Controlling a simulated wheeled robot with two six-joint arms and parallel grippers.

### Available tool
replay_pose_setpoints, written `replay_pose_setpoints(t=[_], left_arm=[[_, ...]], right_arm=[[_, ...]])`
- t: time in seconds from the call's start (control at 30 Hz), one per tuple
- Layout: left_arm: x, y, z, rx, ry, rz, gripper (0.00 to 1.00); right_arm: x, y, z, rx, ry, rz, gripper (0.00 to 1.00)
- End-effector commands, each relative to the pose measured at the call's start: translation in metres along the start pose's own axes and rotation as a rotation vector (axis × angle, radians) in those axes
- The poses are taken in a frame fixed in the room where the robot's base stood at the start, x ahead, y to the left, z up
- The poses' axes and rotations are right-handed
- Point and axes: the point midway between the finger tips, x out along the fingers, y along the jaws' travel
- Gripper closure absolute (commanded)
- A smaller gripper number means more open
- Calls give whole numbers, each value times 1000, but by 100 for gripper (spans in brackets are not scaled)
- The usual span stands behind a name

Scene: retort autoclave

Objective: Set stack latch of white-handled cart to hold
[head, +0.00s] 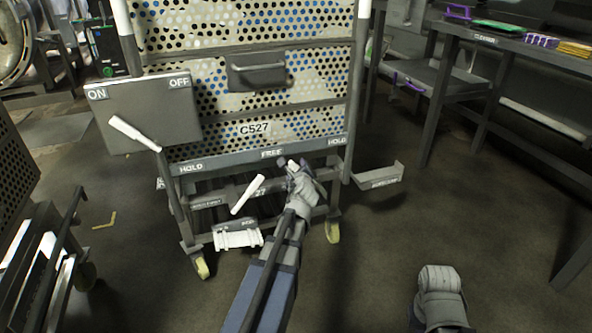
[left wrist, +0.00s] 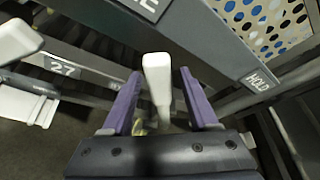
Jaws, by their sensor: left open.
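The cart carries perforated panels marked C527 (head: 255,129) between white-topped posts (head: 363,12). Its lower bar (head: 230,157) reads HOLD, FREE, HOLD. My left gripper (head: 288,163) is at this bar, just below and right of FREE. In the left wrist view its two purple fingers (left wrist: 157,100) are open, either side of a white lever (left wrist: 157,75). I cannot tell whether they touch it.
A second white lever (head: 247,195) tilts left of my gripper. An ON/OFF box (head: 150,118) with a white lever (head: 134,133) is on the cart's left. A grey bracket (head: 380,177) juts out at right.

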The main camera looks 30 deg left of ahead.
Motion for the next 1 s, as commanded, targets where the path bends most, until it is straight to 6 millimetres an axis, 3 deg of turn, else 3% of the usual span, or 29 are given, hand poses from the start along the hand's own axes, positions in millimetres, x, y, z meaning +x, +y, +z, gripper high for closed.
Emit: replay_pose_setpoints(t=[0.03, 0.13, 0.47, 1.0], left_arm=[[13, 0, -1, -2, -1, 1, 40], [23, 0, -1, -1, -1, 0, 40], [26, 0, 0, -1, 0, 0, 41], [26, 0, 0, -1, 0, 0, 100]], right_arm=[[5, 0, 0, 0, 0, 0, 100], [8, -1, 0, 0, 1, 0, 100], [8, -1, 0, 0, 1, 0, 100], [8, -1, 0, 0, 1, 0, 100]])
